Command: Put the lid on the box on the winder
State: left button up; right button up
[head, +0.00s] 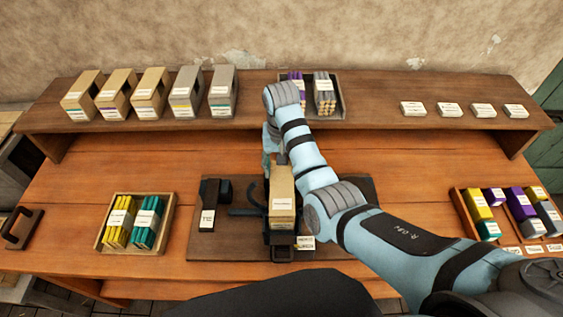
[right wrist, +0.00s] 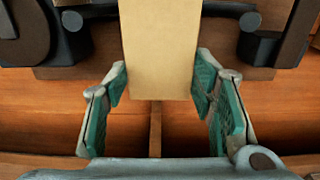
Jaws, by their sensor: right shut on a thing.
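A tan box (head: 283,207) with a white label stands upright on the dark winder (head: 250,238) at the middle of the bench. My right gripper (head: 274,154) is at the far, upper end of the box, mostly hidden behind my own arm. In the right wrist view, the green-padded fingers of my right gripper (right wrist: 161,88) are shut on the sides of a plain tan piece (right wrist: 160,48), which I take for the lid. The seam between lid and box cannot be made out, so I cannot tell how fully it is seated. My left gripper is not in view.
A raised shelf (head: 258,113) behind holds several tan and grey boxes (head: 150,93), a tray of bundles (head: 339,104) and white cards (head: 448,109). A tray of yellow and green packs (head: 108,245) stands left, another tray (head: 463,207) right. A black block (head: 207,218) is left of the box.

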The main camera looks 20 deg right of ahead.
jog(key=shift+f, duration=0.3)
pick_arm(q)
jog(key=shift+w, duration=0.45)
pick_arm(e)
jog(key=shift+s, duration=0.1)
jog(key=shift+s, duration=0.1)
jog(key=o, duration=1.2)
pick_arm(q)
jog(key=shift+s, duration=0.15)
pick_arm(e)
jog(key=shift+r, duration=0.1)
